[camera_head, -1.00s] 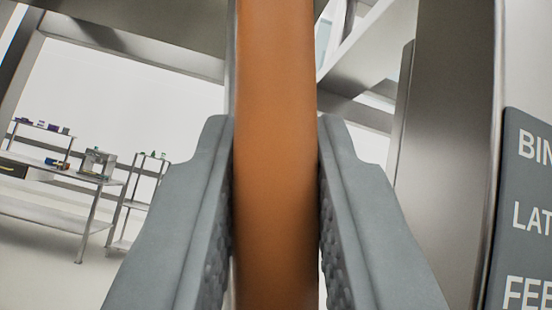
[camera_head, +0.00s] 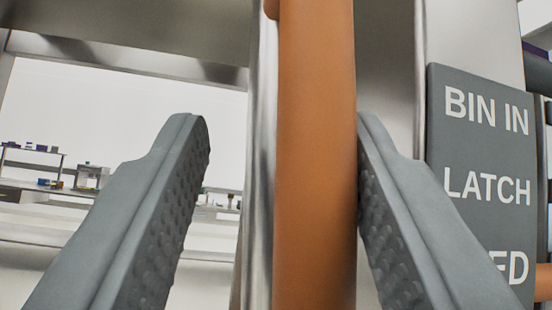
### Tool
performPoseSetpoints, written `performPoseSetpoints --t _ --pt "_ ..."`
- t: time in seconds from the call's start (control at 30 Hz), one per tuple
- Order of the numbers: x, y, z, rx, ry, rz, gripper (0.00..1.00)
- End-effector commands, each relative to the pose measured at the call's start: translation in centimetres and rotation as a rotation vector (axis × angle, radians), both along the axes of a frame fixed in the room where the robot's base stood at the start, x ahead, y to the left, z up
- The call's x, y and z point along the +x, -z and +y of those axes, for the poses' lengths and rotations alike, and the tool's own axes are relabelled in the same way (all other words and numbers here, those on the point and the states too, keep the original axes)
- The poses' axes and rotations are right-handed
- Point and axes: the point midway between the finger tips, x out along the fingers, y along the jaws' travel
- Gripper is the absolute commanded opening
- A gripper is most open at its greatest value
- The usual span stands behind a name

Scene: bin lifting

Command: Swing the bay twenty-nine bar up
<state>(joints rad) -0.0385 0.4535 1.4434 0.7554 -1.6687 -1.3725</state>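An orange bar (camera_head: 315,150) runs upright through the middle of the view and out past the top and bottom edges. My gripper (camera_head: 284,125) is open around it. The right finger is against or very close to the bar's right side. The left finger stands clear, with a wide gap between it and the bar. The bar's ends are out of view, and no bay number shows.
A grey sign (camera_head: 487,165) reading "BIN IN", "LATCH" and a partly hidden word stands at the right. A metal post (camera_head: 262,190) runs just left of the bar. Benches with small items (camera_head: 60,180) are far back at the left.

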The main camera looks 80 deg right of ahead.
Motion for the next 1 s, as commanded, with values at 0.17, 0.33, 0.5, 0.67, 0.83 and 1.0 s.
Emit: performPoseSetpoints --t 0.17,0.33,0.5,0.67,0.83,1.0 --pt "0.0 -0.1 0.0 0.000 0.000 -0.001 0.41" --pt "-0.1 0.0 0.2 -0.001 0.000 -0.002 0.41" --pt "-0.3 1.4 1.4 0.000 -0.001 0.001 0.41" --pt "-0.8 3.6 3.5 0.000 -0.001 0.001 0.41" --pt "-1.4 6.0 5.8 -0.001 -0.003 0.001 0.41" --pt "-2.0 8.5 8.1 0.000 -0.001 0.001 0.41"
